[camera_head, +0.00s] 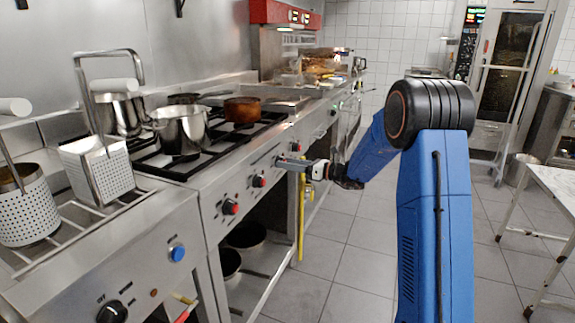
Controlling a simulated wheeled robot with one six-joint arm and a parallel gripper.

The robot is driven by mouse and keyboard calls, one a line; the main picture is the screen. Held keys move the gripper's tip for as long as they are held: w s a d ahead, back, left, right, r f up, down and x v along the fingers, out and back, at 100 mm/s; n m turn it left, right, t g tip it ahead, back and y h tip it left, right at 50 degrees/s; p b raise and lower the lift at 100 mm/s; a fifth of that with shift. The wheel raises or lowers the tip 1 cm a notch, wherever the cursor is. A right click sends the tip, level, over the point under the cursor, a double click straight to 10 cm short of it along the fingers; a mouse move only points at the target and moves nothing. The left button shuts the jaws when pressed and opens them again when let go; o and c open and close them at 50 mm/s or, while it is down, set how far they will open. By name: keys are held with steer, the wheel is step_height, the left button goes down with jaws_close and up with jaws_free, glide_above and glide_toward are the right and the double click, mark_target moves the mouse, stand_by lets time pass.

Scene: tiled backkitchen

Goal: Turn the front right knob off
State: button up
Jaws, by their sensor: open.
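The stove's steel front panel (245,190) carries a row of black knobs with red parts. One knob (231,207) is at the near left, another (259,181) is further right, and a third (295,146) is beyond it. My gripper (281,162) is open, with its fingers pointing left at the panel between the second and third of these knobs. The fingers cover that part of the panel, so a knob there would be hidden. I cannot tell whether the fingers touch anything. The knobs' exact settings are too small to read.
Steel pots (182,130) and a copper pan (242,109) stand on the black burner grates above the panel. A fryer with perforated baskets (98,168) is at the left. Pans sit on the open shelf below. The tiled floor (345,245) is clear; a table (556,184) stands right.

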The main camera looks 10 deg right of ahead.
steer(key=v, duration=1.7)
